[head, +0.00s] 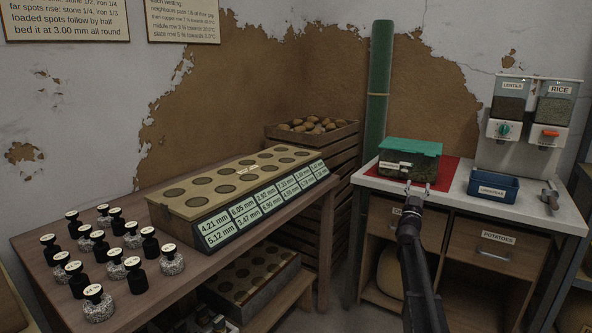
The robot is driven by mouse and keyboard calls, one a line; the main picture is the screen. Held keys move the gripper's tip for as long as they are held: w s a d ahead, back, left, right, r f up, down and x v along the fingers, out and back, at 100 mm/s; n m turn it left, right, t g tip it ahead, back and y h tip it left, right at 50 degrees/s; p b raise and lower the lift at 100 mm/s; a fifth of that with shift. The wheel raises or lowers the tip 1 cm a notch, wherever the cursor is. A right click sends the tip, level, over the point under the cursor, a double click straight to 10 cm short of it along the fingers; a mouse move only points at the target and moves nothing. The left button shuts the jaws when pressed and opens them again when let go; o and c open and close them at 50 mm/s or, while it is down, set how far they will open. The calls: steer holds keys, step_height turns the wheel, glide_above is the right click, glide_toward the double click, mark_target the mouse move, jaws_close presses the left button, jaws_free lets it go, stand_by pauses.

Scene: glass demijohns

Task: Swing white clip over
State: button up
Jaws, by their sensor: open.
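A clear container (418,168) with dark contents and a green lid (410,147) stands on a red mat (448,172) on the white-topped counter. A small pale label shows on its front. I cannot make out the white clip for certain at this size. My gripper (417,187) is open at the front edge of the mat, just in front of the container. Its fingertips appear close to the container's front, but I cannot tell whether they touch. My arm comes up from the lower edge and covers part of the counter's front.
A blue bin (493,187) and a metal fitting (549,198) stand right on the counter. The lentils dispenser (508,108) and rice dispenser (552,112) hang behind.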

steer(key=s+a+f+n+g+y, duration=0.3)
steer(key=s+a+f+g+y, duration=0.25)
steer(key=a+f, duration=0.4)
steer(key=s+a+f+n+g+y, duration=0.2)
steer(key=s+a+f+g+y, duration=0.35)
steer(key=a+f, duration=0.35)
steer(key=s+a+f+g, duration=0.2)
steer(key=s+f+g, duration=0.2)
steer(key=s, duration=0.6)
steer(key=s+a+f+g+y, duration=0.1)
steer(key=s+a+f+g, duration=0.25)
steer(key=s, duration=0.75)
steer(key=s+a+f+g, duration=0.2)
steer(key=s+f+g, duration=0.2)
steer(key=s, duration=0.6)
step_height(320, 180, up, 35)
steer(key=p, duration=3.4)
steer(key=shift+f+p, duration=0.2)
steer(key=shift+p, duration=0.2)
steer(key=shift+d, duration=0.15)
